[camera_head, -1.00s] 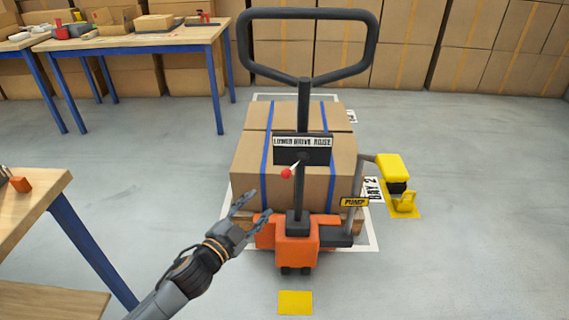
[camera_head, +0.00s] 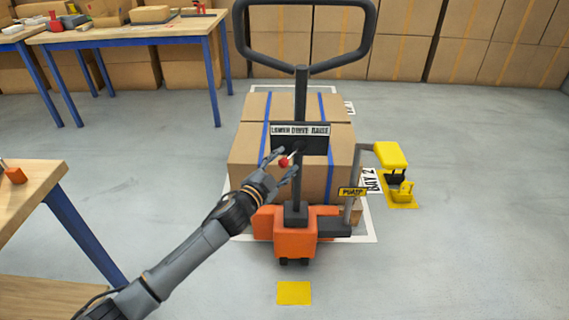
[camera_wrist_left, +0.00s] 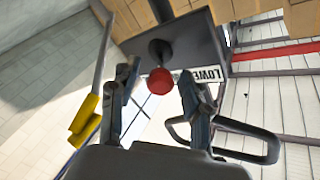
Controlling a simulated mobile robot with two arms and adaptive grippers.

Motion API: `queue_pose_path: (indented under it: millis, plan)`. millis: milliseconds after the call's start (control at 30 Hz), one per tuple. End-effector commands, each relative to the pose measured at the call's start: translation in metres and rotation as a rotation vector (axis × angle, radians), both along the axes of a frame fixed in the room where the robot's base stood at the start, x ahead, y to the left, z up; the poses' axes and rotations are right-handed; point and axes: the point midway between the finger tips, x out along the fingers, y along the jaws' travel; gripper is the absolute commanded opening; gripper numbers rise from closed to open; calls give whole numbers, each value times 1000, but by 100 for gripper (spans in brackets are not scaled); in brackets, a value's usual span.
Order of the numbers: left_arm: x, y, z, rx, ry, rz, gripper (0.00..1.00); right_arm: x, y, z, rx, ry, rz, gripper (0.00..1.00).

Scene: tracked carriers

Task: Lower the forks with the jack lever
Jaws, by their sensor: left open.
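The jack lever is a short stem with a red knob (camera_head: 284,162), set on a black plate (camera_head: 316,147) on the pallet jack's mast. The label above it reads lower, drive, raise; the knob sits toward the lower side. My left gripper (camera_head: 283,163) is open, its fingers around or just in front of the knob. In the left wrist view the red knob (camera_wrist_left: 160,81) shows between the two open fingers (camera_wrist_left: 157,95), apparently touching neither. The orange jack base (camera_head: 295,236) stands before strapped boxes (camera_head: 250,155) on a pallet; the forks are hidden. My right gripper is not in view.
A yellow pump pedal (camera_head: 389,155) is at the jack's right, beside a yellow chock-like piece (camera_head: 402,190). A loop handle (camera_head: 305,68) rises above the plate. Wooden workbenches (camera_head: 130,32) stand at the left.

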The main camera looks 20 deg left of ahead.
Motion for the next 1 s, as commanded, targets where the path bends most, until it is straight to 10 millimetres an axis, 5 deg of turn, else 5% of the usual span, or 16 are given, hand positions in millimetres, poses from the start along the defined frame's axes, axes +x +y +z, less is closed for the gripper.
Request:
queue_pose_path:
  millis: [367, 633, 1000]
  plan:
    - [6, -2, 0, 0, 1, -1, 47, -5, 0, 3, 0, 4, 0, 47]
    - [6, -2, 0, 0, 1, -1, 0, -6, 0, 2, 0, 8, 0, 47]
    - [5, -4, -1, -1, 0, 17, 0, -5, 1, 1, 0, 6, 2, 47]
